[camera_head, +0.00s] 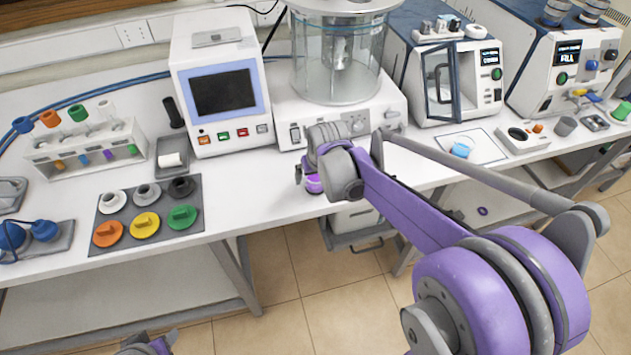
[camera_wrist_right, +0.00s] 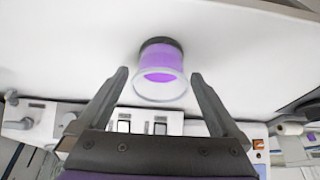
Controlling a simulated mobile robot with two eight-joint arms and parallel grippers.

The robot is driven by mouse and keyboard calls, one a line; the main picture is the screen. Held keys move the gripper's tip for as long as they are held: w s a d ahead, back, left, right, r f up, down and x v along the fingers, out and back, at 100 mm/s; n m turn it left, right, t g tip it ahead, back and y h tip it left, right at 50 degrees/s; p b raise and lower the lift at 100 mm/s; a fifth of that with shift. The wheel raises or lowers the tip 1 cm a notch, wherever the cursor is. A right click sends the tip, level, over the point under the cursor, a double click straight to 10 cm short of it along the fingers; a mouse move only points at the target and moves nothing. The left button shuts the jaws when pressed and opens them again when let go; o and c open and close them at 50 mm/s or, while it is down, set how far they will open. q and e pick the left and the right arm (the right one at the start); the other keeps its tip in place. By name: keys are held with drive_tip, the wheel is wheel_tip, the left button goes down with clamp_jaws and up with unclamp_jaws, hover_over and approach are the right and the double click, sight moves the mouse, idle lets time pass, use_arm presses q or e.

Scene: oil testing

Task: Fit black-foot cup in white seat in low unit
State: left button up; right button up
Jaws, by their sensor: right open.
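The black-foot cup (camera_wrist_right: 160,68) has a clear rim, purple contents and a dark foot on the white table top in the right wrist view. Its purple part also shows in the head view (camera_head: 314,184), partly hidden by my right gripper (camera_head: 309,174). My right gripper (camera_wrist_right: 160,82) is open, with the cup between and slightly beyond its fingertips, and no clear contact. My left gripper (camera_head: 150,345) shows only in part at the bottom edge.
A glass-cylinder instrument (camera_head: 337,60) stands behind my right gripper, with a screen unit (camera_head: 222,95) to its left. A mat (camera_head: 150,207) with coloured lids and a tube rack (camera_head: 85,152) are at left. A blue cap (camera_head: 460,150) lies near the low unit.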

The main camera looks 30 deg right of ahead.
drive_tip(key=c, duration=1.6)
